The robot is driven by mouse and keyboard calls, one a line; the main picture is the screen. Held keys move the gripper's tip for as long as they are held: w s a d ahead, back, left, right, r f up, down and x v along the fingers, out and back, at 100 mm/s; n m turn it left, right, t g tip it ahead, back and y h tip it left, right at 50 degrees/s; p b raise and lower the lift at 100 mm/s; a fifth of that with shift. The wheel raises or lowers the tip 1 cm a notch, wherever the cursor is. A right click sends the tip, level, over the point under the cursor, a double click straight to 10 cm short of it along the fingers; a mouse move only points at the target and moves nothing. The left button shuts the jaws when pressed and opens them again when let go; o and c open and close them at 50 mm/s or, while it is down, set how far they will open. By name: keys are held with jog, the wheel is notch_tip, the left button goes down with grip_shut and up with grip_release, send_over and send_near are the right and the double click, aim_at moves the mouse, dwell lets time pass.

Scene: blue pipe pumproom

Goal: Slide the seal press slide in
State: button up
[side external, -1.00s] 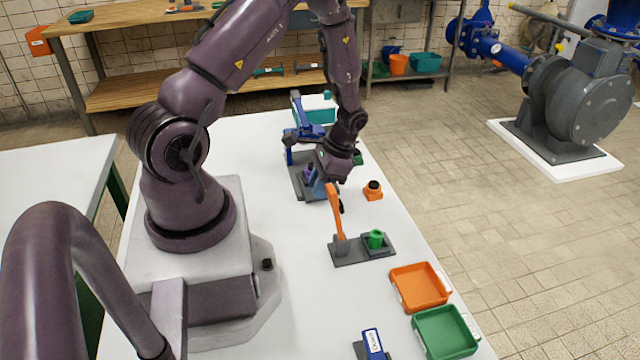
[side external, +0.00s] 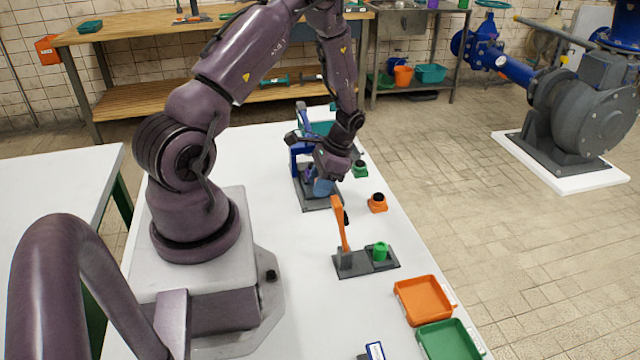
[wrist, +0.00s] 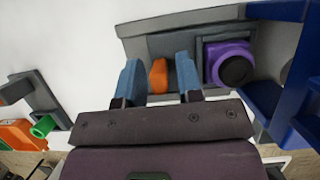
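The seal press has a blue frame (side external: 295,160) on a dark grey base (side external: 318,205), beyond the orange lever fixture in the side view. In the wrist view, its grey slide (wrist: 160,48) lies on the base, with a purple part (wrist: 230,62) topped by a black disc at the right, beside the blue frame (wrist: 275,105). An orange tab (wrist: 159,77) stands up from the slide. My gripper (wrist: 159,82) is low over the slide; its two blue fingers stand either side of the tab, with gaps showing. It also shows in the side view (side external: 323,187), partly hiding the slide.
An orange block with a black top (side external: 377,202) and a green one (side external: 360,169) stand right of the press. A grey fixture with an orange lever (side external: 340,222) and green cup (side external: 380,251) is nearer. Orange (side external: 424,299) and green (side external: 450,341) trays sit at the table edge.

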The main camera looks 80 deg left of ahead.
jog(key=shift+o, duration=0.2)
jog(key=v, duration=1.3)
